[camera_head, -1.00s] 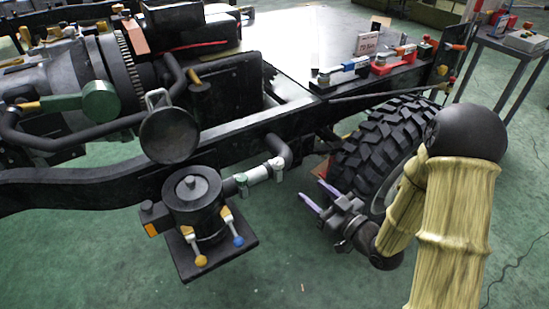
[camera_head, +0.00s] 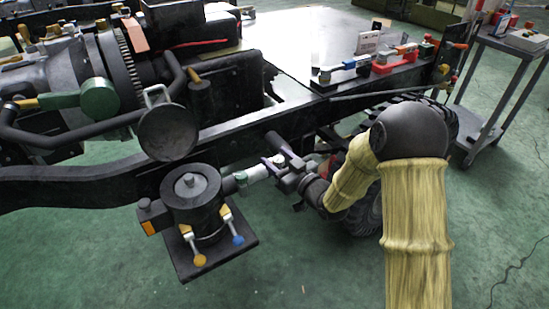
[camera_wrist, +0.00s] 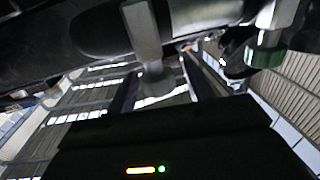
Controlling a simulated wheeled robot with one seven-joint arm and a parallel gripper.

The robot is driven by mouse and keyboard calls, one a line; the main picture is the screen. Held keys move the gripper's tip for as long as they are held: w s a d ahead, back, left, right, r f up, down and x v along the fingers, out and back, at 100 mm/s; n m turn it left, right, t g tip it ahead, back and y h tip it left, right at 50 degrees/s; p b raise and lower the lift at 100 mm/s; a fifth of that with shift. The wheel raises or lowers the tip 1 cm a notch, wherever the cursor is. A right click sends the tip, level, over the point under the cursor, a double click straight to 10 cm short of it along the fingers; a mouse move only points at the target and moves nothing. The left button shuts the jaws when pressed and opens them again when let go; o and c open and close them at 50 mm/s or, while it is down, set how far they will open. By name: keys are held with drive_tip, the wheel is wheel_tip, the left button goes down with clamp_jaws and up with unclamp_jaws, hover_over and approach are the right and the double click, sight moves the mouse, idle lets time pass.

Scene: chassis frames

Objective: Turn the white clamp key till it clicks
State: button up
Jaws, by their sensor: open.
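The white clamp key (camera_wrist: 143,38) hangs from the dark pipe in the wrist view, its lower end between my two fingers with room on both sides. In the head view my gripper (camera_head: 273,160) is open at the pale coupling (camera_head: 257,173) between the black canister and the dark pipe. The gripper hides the white key there. I cannot tell whether a finger touches the key. A second key with a green collar (camera_wrist: 265,56) hangs to the right in the wrist view, outside my fingers.
The black canister (camera_head: 191,196) with yellow and blue-tipped levers stands left of my gripper. The black chassis rail (camera_head: 235,135) runs behind and above. A large tyre (camera_head: 367,215) is partly hidden behind my arm. The green floor in front is clear.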

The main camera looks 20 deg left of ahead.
drive_tip(key=shift+x, duration=0.85)
drive_tip(key=c, duration=1)
drive_tip(key=shift+t+b, duration=0.3)
drive_tip(key=shift+w+d+m+t+h+b, duration=0.15)
drive_tip(key=shift+m+t+h+b, duration=0.6)
drive_tip(key=shift+m+t+h, duration=0.7)
